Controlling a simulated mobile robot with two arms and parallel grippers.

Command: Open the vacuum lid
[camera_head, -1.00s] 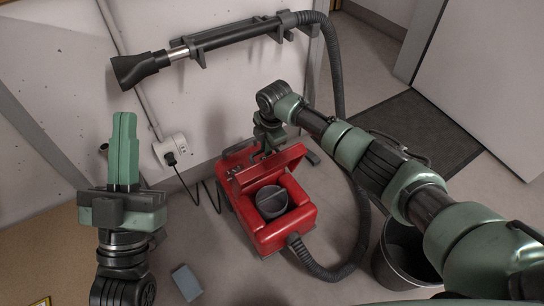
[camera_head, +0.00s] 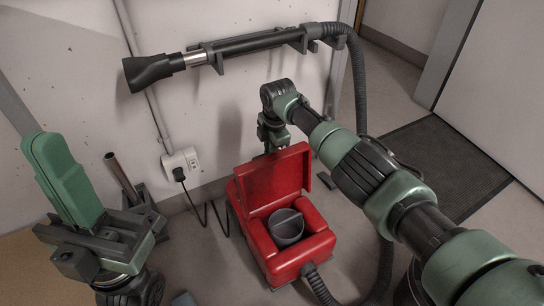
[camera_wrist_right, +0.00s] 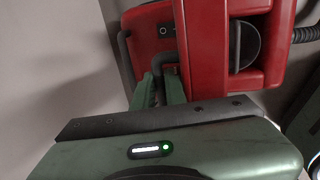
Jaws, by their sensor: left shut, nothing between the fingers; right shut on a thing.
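The red vacuum (camera_head: 308,245) stands on the floor near the wall. Its red lid (camera_head: 272,176) stands raised, nearly upright, at the back of the body. The opening shows a dark grey canister (camera_head: 286,226). My right gripper (camera_head: 270,138) reaches down behind the lid's top edge, which hides its fingertips. In the right wrist view, its green fingers (camera_wrist_right: 160,88) are shut on what looks like a dark handle (camera_wrist_right: 164,64) by the red shell. My left gripper (camera_head: 62,180) is shut and empty at the left, pointing up and away from the vacuum.
A black hose (camera_head: 362,110) runs from the wall-mounted nozzle tube (camera_head: 245,46) down behind my right arm. A wall socket (camera_head: 181,160) with a plugged cord is left of the vacuum. A dark mat (camera_head: 450,165) lies at the right.

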